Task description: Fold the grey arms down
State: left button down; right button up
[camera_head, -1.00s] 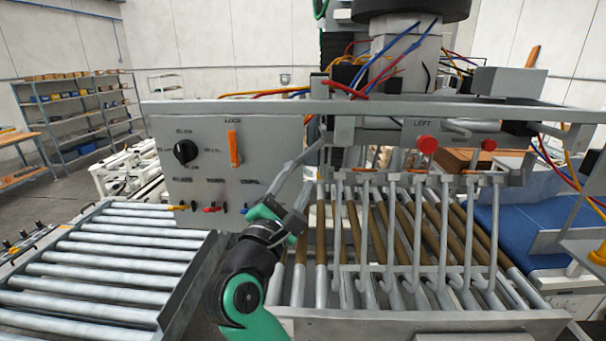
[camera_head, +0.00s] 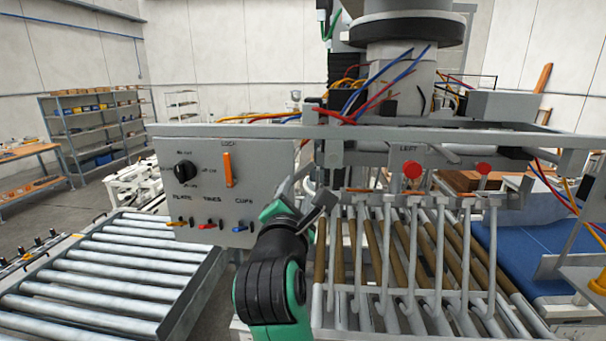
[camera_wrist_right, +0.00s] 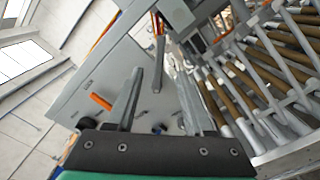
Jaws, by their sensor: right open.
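The grey arms (camera_head: 412,255) are a row of thin hooked bars under the machine's frame. They reach down over the brown and grey rollers, with their bent ends low. My right gripper (camera_head: 307,190) is open beside the lower right edge of the grey control panel (camera_head: 262,165), left of the grey arms. In the right wrist view its two fingers (camera_wrist_right: 163,78) are apart, and a grey bar (camera_wrist_right: 158,62) shows between them farther off. I cannot tell whether it touches that bar. My left gripper is out of view.
The panel carries an orange lever (camera_head: 227,170) under LOCK, a black knob (camera_head: 185,172) and small yellow, red and blue switches (camera_head: 209,226). Red knobs (camera_head: 412,169) sit on the frame. A roller conveyor (camera_head: 110,270) lies at left, a blue belt (camera_head: 540,245) at right.

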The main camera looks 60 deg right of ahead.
aim_at(303, 172)
jog(key=p+x, duration=0.1)
jog(key=x, duration=0.7)
jog(key=shift+w+d+r+p, duration=0.1)
jog(key=shift+d+p, duration=0.2)
jog(key=shift+w+d, duration=0.15)
jog(key=shift+d, duration=0.3)
grip_shut()
dwell(0.5)
